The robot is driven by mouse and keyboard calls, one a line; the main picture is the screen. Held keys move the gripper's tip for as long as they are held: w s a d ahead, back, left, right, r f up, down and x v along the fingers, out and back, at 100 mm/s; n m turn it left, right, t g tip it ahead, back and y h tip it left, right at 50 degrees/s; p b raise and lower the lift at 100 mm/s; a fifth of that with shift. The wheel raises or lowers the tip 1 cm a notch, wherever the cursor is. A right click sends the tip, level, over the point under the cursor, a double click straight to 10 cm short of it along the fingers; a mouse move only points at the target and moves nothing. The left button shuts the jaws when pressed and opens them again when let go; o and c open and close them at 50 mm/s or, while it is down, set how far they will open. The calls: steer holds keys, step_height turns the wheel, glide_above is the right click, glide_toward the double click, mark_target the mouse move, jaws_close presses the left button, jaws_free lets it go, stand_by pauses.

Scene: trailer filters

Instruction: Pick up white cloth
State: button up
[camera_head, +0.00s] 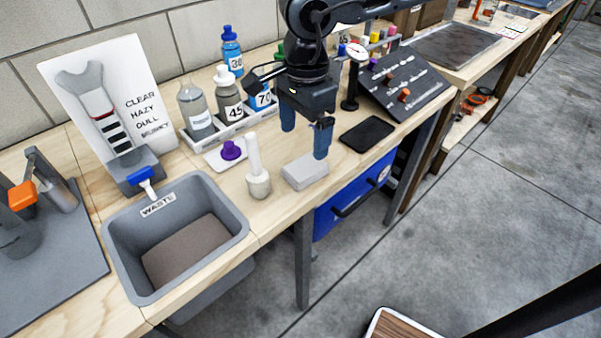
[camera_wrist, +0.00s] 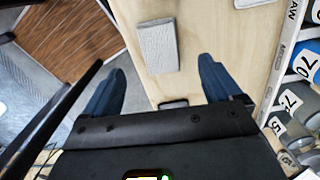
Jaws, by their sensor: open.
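The white cloth (camera_head: 305,171) is a folded, pale grey-white block lying flat on the wooden bench near its front edge. It also shows in the wrist view (camera_wrist: 158,46), ahead of the fingertips and between their lines. My gripper (camera_head: 305,135) is open, with two blue fingers pointing down above the bench, over and just behind the cloth. In the wrist view my gripper (camera_wrist: 162,82) has its fingers wide apart with nothing between them. The fingers appear apart from the cloth.
A white pestle-like tool (camera_head: 257,170) stands just left of the cloth. A purple cap (camera_head: 231,150) and a bottle rack (camera_head: 215,130) are behind it. The grey waste bin (camera_head: 232,237) is at left. A black pad (camera_head: 367,134) lies right. A blue drawer (camera_head: 335,212) is below.

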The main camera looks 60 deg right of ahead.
mark_target(311, 162)
steer(key=shift+s+d+f, duration=0.15)
steer(key=shift+d, duration=0.35)
steer(key=shift+s+d+f+p, duration=0.15)
steer(key=shift+f+p, duration=0.05)
steer(key=shift+f, duration=1.7)
steer(key=shift+s+d+f+p, duration=0.1)
steer(key=shift+d+f+p, duration=0.1)
steer(key=shift+f, duration=1.7)
steer(key=c, duration=1.1)
steer(key=shift+c, duration=0.2)
steer(key=shift+r, duration=0.1)
steer(key=shift+r, duration=0.45)
step_height(311, 162, up, 3)
steer(key=shift+f, duration=0.2)
steer(key=s+d+r+b, duration=0.1)
steer(key=s+d+r, duration=0.6)
steer(key=s, duration=0.1)
steer(key=shift+s+d+r, duration=0.2)
steer(key=shift+s+d, duration=0.1)
steer(key=shift+s, duration=0.05)
